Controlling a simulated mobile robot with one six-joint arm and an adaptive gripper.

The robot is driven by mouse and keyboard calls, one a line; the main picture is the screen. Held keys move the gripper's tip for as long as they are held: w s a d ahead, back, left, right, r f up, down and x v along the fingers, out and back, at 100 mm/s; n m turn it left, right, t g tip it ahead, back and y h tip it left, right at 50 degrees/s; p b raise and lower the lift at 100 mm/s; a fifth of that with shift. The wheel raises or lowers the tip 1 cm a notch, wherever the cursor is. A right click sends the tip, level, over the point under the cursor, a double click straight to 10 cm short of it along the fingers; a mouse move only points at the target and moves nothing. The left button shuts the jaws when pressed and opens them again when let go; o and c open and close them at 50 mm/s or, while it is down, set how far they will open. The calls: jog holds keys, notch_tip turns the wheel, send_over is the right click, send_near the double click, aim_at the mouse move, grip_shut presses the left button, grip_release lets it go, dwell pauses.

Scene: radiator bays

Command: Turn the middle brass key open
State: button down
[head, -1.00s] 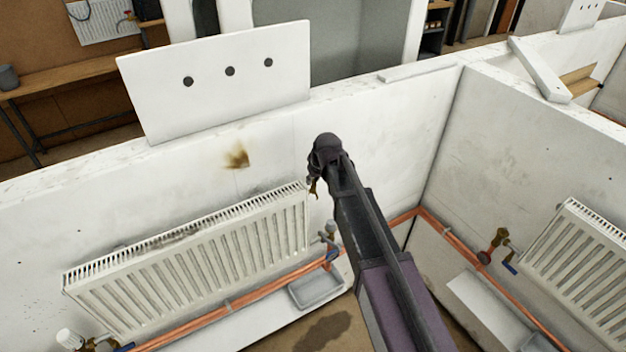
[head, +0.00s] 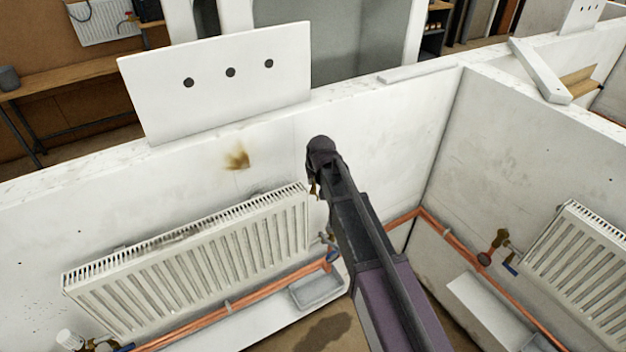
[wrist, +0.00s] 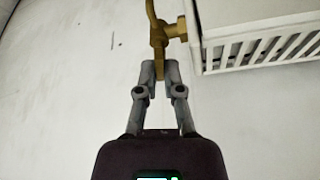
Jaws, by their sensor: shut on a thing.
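The brass key (wrist: 160,62) hangs from a brass fitting (wrist: 172,30) by the end of the white radiator (wrist: 245,30). My gripper (wrist: 160,70) is shut on the key's lower part, with one finger on each side of it. In the head view the radiator (head: 200,258) is on the wall, and my gripper (head: 312,186) is close to its upper right end. My wrist and arm hide most of the fitting there; only a small bit of brass shows.
A grey tray (head: 318,292) is below the radiator's right end, by copper pipes (head: 200,325). A white board with three dark holes (head: 215,100) stands on the wall top. A second radiator (head: 580,265) is in the right bay.

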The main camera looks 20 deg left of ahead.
jog(key=shift+m+h, duration=0.5)
jog(key=shift+m, duration=0.7)
jog(key=c, duration=1.1)
grip_release()
jog(key=shift+o, duration=0.2)
jog(key=shift+r, duration=0.1)
